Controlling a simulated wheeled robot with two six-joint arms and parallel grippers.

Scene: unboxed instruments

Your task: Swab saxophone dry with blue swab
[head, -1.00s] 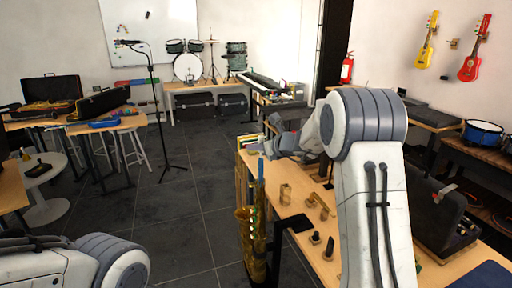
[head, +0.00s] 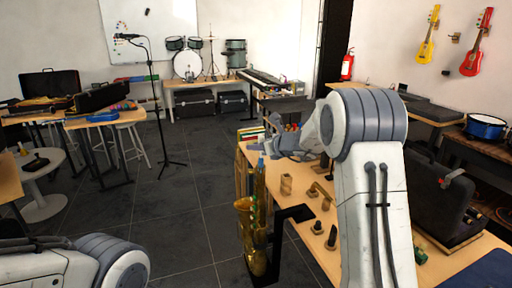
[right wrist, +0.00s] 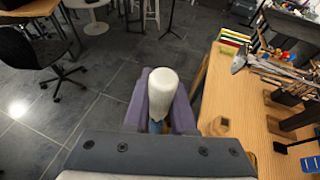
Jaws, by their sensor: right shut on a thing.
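The brass saxophone (head: 246,222) stands upright at the left edge of the wooden workbench, by a black stand (head: 287,218). My right gripper (head: 258,147) is above the saxophone's top end. It is shut on the pale handle (right wrist: 163,88) of the blue swab, which sits between the purple fingers (right wrist: 160,112) in the right wrist view. A short blue length of the swab (head: 261,163) shows just under the gripper, at the top of the saxophone. Its lower part is out of sight, apparently inside the tube. My left gripper is out of view; only that arm shows at lower left.
The workbench (head: 306,228) carries small wooden blocks (head: 286,184), dark upright pieces (head: 331,237) and an open dark case (head: 440,200) at right. Books (head: 250,133) stand at its far end. A microphone stand (head: 153,100) is on open floor to the left.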

